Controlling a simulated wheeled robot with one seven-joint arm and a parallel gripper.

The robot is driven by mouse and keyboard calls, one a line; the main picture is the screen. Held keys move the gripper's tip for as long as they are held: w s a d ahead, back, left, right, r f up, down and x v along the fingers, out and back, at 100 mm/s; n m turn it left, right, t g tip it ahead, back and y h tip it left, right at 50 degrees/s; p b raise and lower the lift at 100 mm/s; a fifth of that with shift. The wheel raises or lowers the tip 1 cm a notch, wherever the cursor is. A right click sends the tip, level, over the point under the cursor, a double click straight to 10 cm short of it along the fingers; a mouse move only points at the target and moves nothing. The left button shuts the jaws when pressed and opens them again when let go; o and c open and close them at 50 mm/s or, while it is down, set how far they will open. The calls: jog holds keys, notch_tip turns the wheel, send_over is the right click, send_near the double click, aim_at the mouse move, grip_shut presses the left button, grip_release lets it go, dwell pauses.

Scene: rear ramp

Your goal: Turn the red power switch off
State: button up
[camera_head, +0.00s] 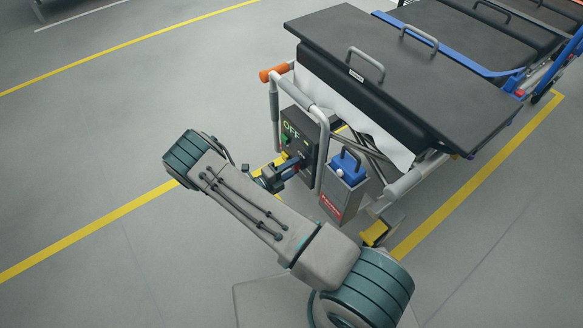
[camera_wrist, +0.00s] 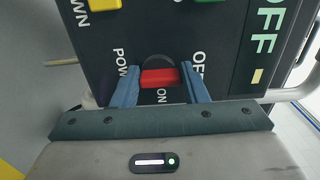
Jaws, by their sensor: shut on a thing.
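The red power switch (camera_wrist: 160,79) is a short red bar on a dark round base in the wrist view. It lies level across the picture, between printed words "POWER" on its left, "OFF" at its upper right and "ON" just below it. My gripper (camera_wrist: 160,86) has a blue finger at each end of the bar and is shut on it. In the head view my gripper (camera_head: 292,167) reaches the front of the dark control box (camera_head: 309,158); the switch is not clearly seen there. Large pale letters "OFF" (camera_wrist: 266,30) show on the box.
A yellow button (camera_wrist: 104,4) and a green one (camera_wrist: 209,1) sit near the switch. A grey tubular rail (camera_head: 323,150) with an orange end (camera_head: 272,73) stands by the box. A grey bin with a blue item (camera_head: 347,167) is right of it. Open floor lies left.

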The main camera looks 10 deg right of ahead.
jog(key=o, duration=1)
jog(key=shift+a, duration=0.1)
jog(key=p+v, duration=0.1)
jog(key=v, duration=1.2)
jog(key=shift+s+a+f+p, duration=0.1)
jog(key=shift+s+a+p, duration=0.1)
jog(key=shift+a+p, duration=0.15)
